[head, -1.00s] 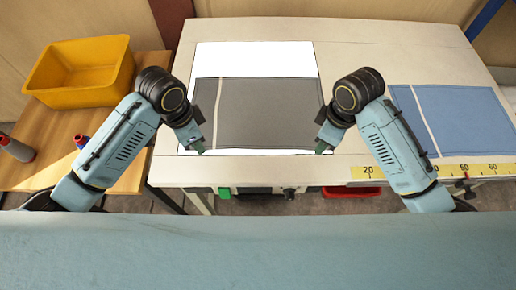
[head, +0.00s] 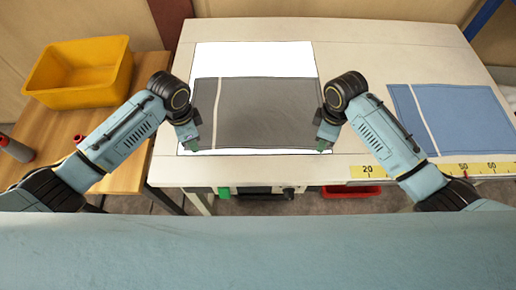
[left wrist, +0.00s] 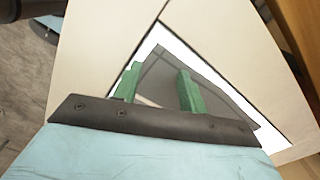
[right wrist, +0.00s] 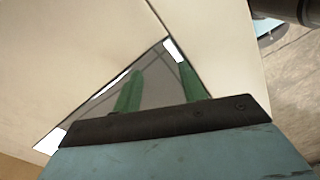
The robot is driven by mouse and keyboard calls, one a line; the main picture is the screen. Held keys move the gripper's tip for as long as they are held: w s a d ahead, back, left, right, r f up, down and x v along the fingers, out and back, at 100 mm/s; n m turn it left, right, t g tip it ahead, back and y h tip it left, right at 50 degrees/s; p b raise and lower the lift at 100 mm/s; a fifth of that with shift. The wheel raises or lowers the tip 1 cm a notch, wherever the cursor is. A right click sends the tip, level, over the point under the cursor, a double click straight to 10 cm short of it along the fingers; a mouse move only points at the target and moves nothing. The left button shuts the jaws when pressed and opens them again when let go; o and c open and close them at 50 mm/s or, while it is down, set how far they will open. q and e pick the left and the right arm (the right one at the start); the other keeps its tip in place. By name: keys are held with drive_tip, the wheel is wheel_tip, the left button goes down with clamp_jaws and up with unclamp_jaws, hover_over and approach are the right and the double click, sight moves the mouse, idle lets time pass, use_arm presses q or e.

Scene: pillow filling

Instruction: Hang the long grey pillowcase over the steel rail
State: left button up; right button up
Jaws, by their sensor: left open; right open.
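The long grey pillowcase (head: 270,112) lies flat on a white sheet on the table, with a pale line across it near its left end. My left gripper (head: 193,146) is open at its near left corner. In the left wrist view, part of the pillowcase (left wrist: 158,72) shows between and beyond the green fingers (left wrist: 160,86). My right gripper (head: 322,146) is open at the near right corner. In the right wrist view, the pillowcase (right wrist: 158,80) shows between the green fingers (right wrist: 160,85). I cannot tell whether the fingers touch the cloth. I cannot make out a steel rail.
A blue pillowcase (head: 465,118) lies on the right of the table (head: 360,60), behind a yellow ruler strip (head: 480,168). A yellow bin (head: 80,72) stands on a wooden side table (head: 120,150) at left. A red tray (head: 350,191) sits below the front edge.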

use_arm(q)
drive_tip(key=shift+f, duration=0.1)
use_arm(e)
drive_tip(key=shift+f, duration=0.1)
use_arm(q)
drive_tip(key=shift+f, duration=0.15)
use_arm(e)
drive_tip(key=shift+f, duration=0.15)
use_arm(q)
drive_tip(key=shift+c, duration=0.6)
use_arm(e)
drive_tip(key=shift+c, duration=0.6)
use_arm(q)
clamp_jaws()
use_arm(e)
clamp_jaws()
